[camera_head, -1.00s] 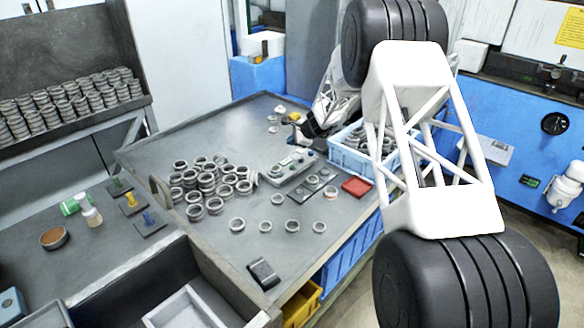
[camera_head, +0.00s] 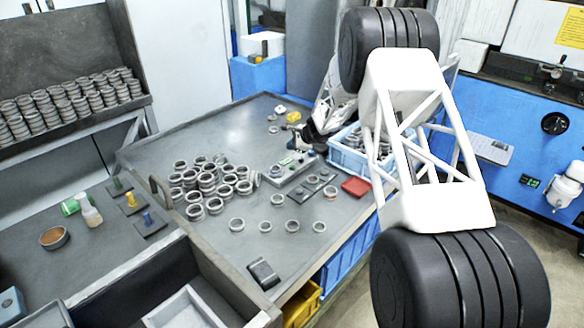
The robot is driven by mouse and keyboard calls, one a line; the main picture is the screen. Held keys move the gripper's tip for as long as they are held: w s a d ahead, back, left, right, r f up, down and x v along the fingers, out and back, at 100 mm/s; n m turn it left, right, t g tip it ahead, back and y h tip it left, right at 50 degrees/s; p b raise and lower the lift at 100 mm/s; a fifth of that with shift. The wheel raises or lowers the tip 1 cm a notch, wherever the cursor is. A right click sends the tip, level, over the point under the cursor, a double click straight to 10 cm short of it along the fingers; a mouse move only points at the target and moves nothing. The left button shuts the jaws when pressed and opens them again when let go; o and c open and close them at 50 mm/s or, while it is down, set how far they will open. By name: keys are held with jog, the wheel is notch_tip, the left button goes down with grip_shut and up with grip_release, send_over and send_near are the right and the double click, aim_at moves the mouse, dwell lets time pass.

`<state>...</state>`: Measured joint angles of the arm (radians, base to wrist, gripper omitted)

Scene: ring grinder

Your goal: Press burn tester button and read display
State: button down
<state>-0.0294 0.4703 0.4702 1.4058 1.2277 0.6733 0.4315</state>
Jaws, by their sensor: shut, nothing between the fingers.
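The burn tester seems to be the grey box (camera_head: 285,173) with small buttons on the table, but I cannot be sure of this. Its display is too small to read, and its far right end is partly hidden by my gripper. My gripper (camera_head: 296,144) is at the far right part of the table, at the box's far end, small and dark. It is shut and empty. I cannot tell whether it touches a button.
Many metal rings (camera_head: 205,183) lie piled left of the box. A dark plate (camera_head: 311,187) with rings and a red tray (camera_head: 356,186) are nearer. A blue crate (camera_head: 346,158) stands close beside my arm. The back left of the table (camera_head: 200,135) is clear.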

aim_at(292, 167)
jog(key=shift+f, duration=3.4)
jog(key=shift+f, duration=1)
dwell(0.8)
jog(key=shift+r, duration=3.55)
